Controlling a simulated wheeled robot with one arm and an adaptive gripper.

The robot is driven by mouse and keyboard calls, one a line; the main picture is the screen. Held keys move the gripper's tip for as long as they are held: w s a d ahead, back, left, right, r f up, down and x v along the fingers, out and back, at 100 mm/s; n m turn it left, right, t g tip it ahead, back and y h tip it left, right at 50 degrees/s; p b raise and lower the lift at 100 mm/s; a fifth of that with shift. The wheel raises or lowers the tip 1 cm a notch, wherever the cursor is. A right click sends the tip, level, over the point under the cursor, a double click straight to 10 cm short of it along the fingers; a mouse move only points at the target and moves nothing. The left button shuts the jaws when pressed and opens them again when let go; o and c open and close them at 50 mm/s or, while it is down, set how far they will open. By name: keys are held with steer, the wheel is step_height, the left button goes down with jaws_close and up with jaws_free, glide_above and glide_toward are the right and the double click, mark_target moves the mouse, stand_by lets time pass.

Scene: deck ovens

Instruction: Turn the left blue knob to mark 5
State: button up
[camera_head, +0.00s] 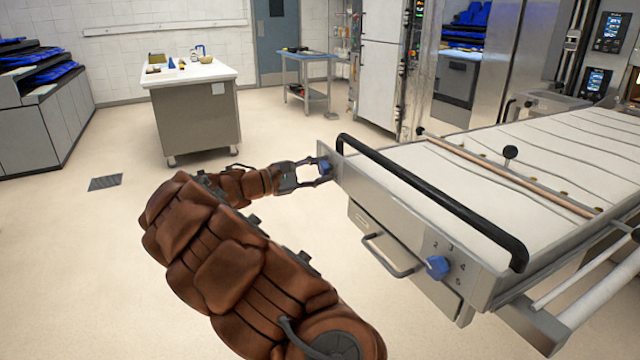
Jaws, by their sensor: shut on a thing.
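The left blue knob (324,166) sits at the far left end of the metal front panel of the loader. My gripper (321,173) reaches it from the left, with its two fingers on either side of the knob and shut on it. The fingers cover part of the knob, and its number marks and pointer direction cannot be made out. A second blue knob (437,267) is on the same panel nearer to me, with small numbers around it. My gripper is well apart from that one.
A long black bar handle (430,200) runs along the panel top, and a smaller grey handle (390,256) sits below. The loader's pale cloth bed (500,165) is at right. A work table (195,72) stands at back left. Floor left of the panel is clear.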

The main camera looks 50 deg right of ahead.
steer(key=m+b, duration=0.6)
steer(key=b, duration=0.1)
steer(key=shift+f, duration=0.3)
steer(key=m+b, duration=0.6)
steer(key=b, duration=0.1)
steer(key=shift+w+m, duration=0.1)
steer(key=shift+m, duration=0.3)
steer(key=m+b, duration=0.6)
steer(key=b, duration=0.1)
steer(key=shift+r, duration=0.1)
steer(key=m+b, duration=0.3)
steer(key=m, duration=0.1)
steer(key=shift+r+b, duration=0.1)
steer(key=shift+b, duration=0.25)
steer(key=shift+r+m+b, duration=0.2)
steer(key=shift+m+b, duration=0.55)
steer(key=shift+m, duration=0.65)
steer(key=o, duration=1.2)
steer(key=shift+c, duration=0.2)
